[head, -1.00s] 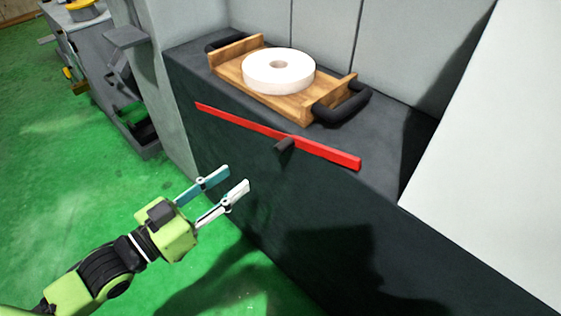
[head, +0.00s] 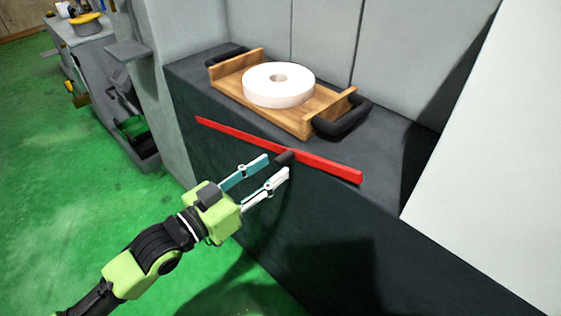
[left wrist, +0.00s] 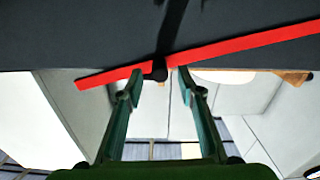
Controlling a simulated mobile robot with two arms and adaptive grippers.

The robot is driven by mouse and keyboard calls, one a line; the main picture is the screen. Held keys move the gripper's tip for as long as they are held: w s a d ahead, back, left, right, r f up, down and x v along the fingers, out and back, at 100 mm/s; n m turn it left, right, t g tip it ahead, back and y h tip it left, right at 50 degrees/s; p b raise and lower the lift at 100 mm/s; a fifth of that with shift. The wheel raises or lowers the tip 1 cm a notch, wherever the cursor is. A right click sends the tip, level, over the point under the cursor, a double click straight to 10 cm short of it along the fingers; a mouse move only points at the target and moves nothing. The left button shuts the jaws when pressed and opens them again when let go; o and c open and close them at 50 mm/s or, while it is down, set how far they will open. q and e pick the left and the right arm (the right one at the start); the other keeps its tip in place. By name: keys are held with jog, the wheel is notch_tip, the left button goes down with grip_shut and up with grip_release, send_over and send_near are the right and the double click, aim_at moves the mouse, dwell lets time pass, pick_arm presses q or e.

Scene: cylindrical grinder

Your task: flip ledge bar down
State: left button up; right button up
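The ledge bar (head: 325,167) is a long red bar along the upper front edge of the dark ledge. A short black knob (head: 285,157) sticks out near its middle. My left gripper (head: 278,166) is open, with its fingertips close to the knob. In the left wrist view the bar (left wrist: 245,43) crosses the top, and the knob (left wrist: 157,73) shows between the open fingertips (left wrist: 160,75). I cannot tell whether the fingers touch it. My right gripper is not in view.
On the ledge top (head: 390,150) stands a wooden tray (head: 300,124) with black handles, holding a white grinding wheel (head: 262,91). A white slanted panel (head: 490,150) is at the right. A grey machine (head: 95,75) stands at the far left. The green floor (head: 60,190) is open.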

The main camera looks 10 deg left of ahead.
aim_at(277, 165)
pick_arm(q)
jog(key=shift+x, duration=2)
grip_shut()
